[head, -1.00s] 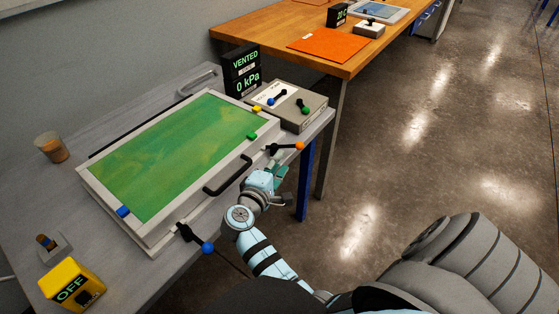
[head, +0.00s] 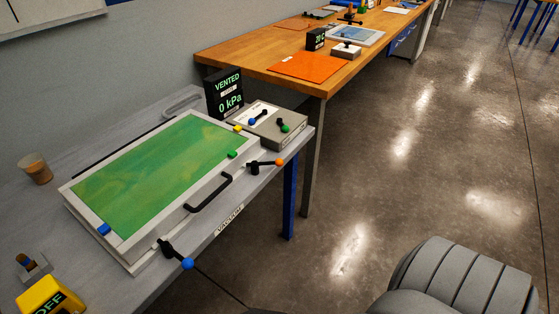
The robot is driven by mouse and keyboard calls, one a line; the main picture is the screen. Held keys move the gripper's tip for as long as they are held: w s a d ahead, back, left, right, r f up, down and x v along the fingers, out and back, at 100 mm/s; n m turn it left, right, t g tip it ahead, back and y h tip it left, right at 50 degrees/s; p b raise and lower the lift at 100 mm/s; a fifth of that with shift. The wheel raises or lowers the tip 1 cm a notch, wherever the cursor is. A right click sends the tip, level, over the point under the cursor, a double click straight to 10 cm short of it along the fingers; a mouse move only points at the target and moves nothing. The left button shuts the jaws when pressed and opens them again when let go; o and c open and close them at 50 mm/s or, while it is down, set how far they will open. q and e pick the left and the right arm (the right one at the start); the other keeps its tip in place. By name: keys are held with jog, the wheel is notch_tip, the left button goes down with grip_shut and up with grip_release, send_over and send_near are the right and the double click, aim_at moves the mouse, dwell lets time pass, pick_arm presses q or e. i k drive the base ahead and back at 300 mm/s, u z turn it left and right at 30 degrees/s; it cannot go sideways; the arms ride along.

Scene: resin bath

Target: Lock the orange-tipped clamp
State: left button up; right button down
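The orange-tipped clamp (head: 255,167) is at the front right corner of the flat grey box with the green window. Its black lever sticks out to the right, ending in an orange ball. A blue-tipped clamp (head: 171,252) is at the box's front left corner, its lever pointing outward and down to a blue ball. A black handle (head: 211,193) on the lid's front edge sits between the clamps. The lid (head: 170,227) lies flat on the box. Neither of my grippers is in view, and nothing touches the orange-tipped clamp.
A cup (head: 36,170) and yellow OFF box (head: 45,297) are at left. Open floor lies right of the bench.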

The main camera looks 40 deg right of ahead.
aim_at(278, 162)
jog(key=k, duration=1.1)
jog(key=z, duration=0.8)
jog(key=i, duration=0.6)
jog(key=z, duration=0.6)
jog(key=i, duration=0.9)
jog(key=u, duration=0.3)
